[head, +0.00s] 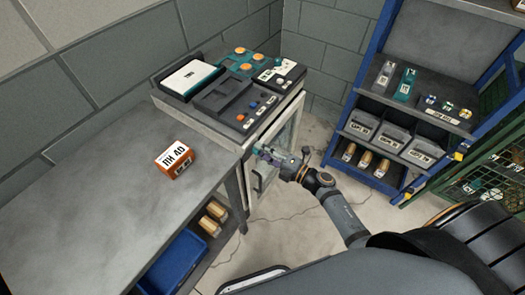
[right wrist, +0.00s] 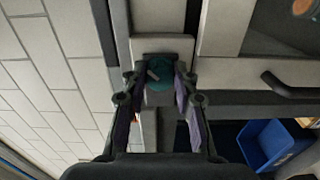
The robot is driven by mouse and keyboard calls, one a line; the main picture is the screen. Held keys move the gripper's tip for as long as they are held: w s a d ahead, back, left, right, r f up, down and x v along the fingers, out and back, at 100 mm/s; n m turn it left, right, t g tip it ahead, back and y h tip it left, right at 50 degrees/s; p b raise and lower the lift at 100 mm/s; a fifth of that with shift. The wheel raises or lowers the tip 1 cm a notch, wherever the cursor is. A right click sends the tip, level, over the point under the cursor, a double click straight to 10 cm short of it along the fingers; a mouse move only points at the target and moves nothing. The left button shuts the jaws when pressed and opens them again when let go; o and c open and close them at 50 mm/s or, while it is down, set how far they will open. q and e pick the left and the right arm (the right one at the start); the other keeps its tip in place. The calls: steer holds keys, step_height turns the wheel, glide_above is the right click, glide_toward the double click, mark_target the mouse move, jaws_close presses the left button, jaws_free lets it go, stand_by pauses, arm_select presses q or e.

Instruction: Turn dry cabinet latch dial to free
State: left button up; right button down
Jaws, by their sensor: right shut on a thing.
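In the head view this gripper (head: 266,154) is at the cabinet front, and the dial is hard to make out there. My left gripper is not in view.
A dark door handle (right wrist: 290,89) sticks out near the dial. The grey bench (head: 95,205) carries an orange labelled box (head: 176,158). A blue bin (head: 175,262) is below it. A blue-framed shelf (head: 366,60) with grey bins stands right; bare floor lies between.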

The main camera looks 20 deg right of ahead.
steer(key=c, duration=1)
jaws_free()
steer(key=v, duration=1.2)
steer(key=shift+d, duration=0.1)
